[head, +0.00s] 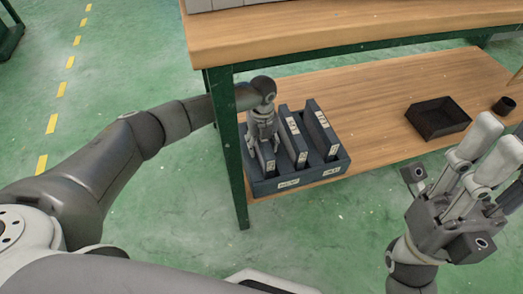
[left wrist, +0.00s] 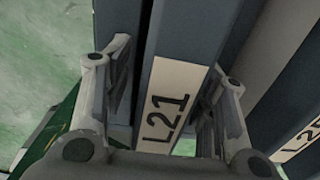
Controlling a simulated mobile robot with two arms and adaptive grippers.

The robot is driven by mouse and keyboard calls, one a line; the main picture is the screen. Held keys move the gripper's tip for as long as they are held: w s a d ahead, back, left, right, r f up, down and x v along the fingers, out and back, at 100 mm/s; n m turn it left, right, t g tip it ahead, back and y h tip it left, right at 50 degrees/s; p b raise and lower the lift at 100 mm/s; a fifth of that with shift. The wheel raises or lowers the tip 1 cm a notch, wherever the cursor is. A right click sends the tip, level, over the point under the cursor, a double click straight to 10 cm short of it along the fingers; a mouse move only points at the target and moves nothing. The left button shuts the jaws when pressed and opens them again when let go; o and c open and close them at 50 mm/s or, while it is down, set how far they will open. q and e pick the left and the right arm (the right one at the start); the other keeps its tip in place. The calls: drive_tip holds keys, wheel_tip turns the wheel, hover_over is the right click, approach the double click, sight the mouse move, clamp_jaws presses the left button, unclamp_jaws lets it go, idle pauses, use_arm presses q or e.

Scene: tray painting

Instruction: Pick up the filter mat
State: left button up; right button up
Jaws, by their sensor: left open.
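The filter mat is a dark upright slab labelled L21 (left wrist: 162,105) in the left wrist view. It stands in the left slot of a dark crate (head: 300,181) on the lower shelf, where its labelled end (head: 268,163) shows in the head view. My left gripper (head: 262,145) is open over it. In the left wrist view my left gripper's fingers (left wrist: 165,95) stand on either side of the slab; I cannot tell whether they touch it. My right gripper (head: 495,140) is raised at the right, away from the crate, with no object visible in it.
Two more labelled slabs, a middle one (head: 292,135) and a right one (head: 321,130), stand close beside it. A green table leg (head: 228,150) is just left of the crate. A black tray (head: 437,118) and small cup (head: 504,105) stand right.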

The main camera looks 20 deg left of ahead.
use_arm(q)
drive_tip(key=shift+r, duration=0.15)
drive_tip(key=c, duration=1)
drive_tip(key=shift+o, duration=0.2)
